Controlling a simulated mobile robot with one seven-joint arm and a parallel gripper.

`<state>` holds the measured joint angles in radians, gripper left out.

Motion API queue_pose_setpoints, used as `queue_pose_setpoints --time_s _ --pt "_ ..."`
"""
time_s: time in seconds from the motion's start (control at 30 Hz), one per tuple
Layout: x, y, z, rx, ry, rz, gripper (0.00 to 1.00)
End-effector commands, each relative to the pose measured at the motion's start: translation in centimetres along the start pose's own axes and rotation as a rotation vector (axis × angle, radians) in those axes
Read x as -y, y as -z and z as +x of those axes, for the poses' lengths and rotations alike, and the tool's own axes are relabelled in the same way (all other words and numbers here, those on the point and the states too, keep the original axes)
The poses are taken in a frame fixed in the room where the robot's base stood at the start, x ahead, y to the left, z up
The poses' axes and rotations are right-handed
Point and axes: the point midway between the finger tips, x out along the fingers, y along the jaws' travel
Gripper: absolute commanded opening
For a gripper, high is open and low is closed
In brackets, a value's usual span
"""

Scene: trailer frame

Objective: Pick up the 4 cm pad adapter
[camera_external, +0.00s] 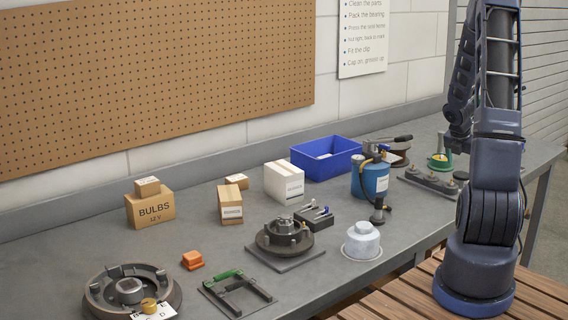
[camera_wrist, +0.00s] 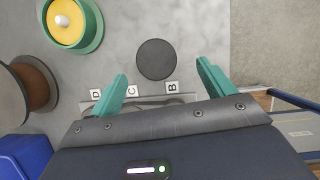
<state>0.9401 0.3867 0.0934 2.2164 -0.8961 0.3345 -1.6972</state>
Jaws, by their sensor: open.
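My gripper (camera_wrist: 162,70) shows in the wrist view with two teal fingers spread apart and nothing between them. A dark grey round disc (camera_wrist: 156,59) appears just beyond the fingers, between their tips in the picture, with no visible contact. A rack (camera_wrist: 148,104) with labels D, C and B lies partly behind my gripper body. In the external view the dark rack (camera_external: 430,183) carries several small dark round pieces. I cannot tell which piece is the 4 cm pad adapter. My arm hides part of that area.
A green holder with a yellow top (camera_wrist: 68,20) and a brown reel (camera_wrist: 33,88) stand left in the wrist view. Bare bench surrounds the disc.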

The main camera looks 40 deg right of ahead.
Motion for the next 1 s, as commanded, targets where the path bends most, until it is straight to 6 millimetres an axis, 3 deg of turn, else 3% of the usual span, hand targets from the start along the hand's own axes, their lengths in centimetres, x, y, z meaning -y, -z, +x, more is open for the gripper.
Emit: queue_pose_setpoints --time_s 0.37,0.7,1.0 --pt "-0.2 0.1 2.4 0.0 0.0 -0.001 0.81" --pt "-0.6 0.4 6.2 0.0 0.001 -0.001 0.81" --pt "-0.6 0.3 6.8 0.002 0.0 0.0 0.81"
